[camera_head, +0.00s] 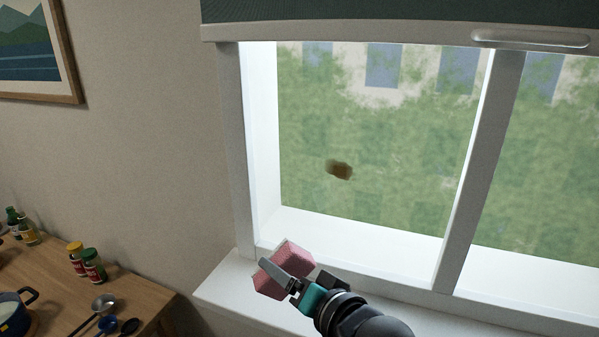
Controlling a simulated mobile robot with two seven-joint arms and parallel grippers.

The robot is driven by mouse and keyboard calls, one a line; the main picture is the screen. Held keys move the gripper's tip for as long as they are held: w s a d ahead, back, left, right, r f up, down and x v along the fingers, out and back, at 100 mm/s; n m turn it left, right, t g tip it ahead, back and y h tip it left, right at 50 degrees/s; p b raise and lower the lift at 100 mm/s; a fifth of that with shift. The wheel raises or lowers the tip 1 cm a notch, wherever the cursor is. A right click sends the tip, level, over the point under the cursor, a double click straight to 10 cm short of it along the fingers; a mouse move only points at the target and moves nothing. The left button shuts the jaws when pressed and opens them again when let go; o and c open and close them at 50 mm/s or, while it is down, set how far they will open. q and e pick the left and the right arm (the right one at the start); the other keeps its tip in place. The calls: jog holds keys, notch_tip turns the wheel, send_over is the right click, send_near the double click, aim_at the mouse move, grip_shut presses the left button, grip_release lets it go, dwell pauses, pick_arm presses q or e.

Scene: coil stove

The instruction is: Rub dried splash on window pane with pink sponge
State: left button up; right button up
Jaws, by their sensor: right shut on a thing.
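A brown dried splash (339,170) shows on the left window pane (400,140), near the middle of its lower half. My right gripper (283,272) is shut on the pink sponge (293,255). It holds the sponge in front of the lower left part of the window frame, below and to the left of the splash. The sponge appears apart from the splash. Part of the sponge is hidden behind the gripper fingers. My left gripper is not in view.
The white window sill (235,289) runs below the window, and an upright bar (481,170) divides the panes. A dark blind (400,12) hangs above. A wooden table (60,262) at lower left bears jars (93,265), ladles (104,303) and a pot (12,315).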

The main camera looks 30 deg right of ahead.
aim_at(325, 172)
jog(key=d+r+m+h+p, duration=0.1)
jog(key=r, duration=0.1)
jog(key=r+m+h+p, duration=0.2)
jog(key=r, duration=0.1)
jog(key=w+d+r+m+h+p, duration=0.1)
jog(key=r+h+p, duration=0.1)
jog(key=shift+w+d+r+g, duration=0.1)
jog(key=shift+d+r+g, duration=0.1)
jog(key=shift+d+g, duration=0.1)
notch_tip(325, 172, up, 6)
jog(key=d+m+g+h+p, duration=0.2)
jog(key=m+h+p, duration=0.2)
jog(key=shift+h, duration=0.3)
jog(key=shift+w+d+p, duration=0.15)
jog(key=shift+w+d, duration=0.6)
jog(key=shift+d, duration=0.3)
jog(key=shift+w+d+p, duration=0.15)
jog(key=shift+w+d, duration=0.55)
jog(key=shift+d, duration=0.35)
jog(key=shift+w+d, duration=0.6)
jog(key=shift+d, duration=0.15)
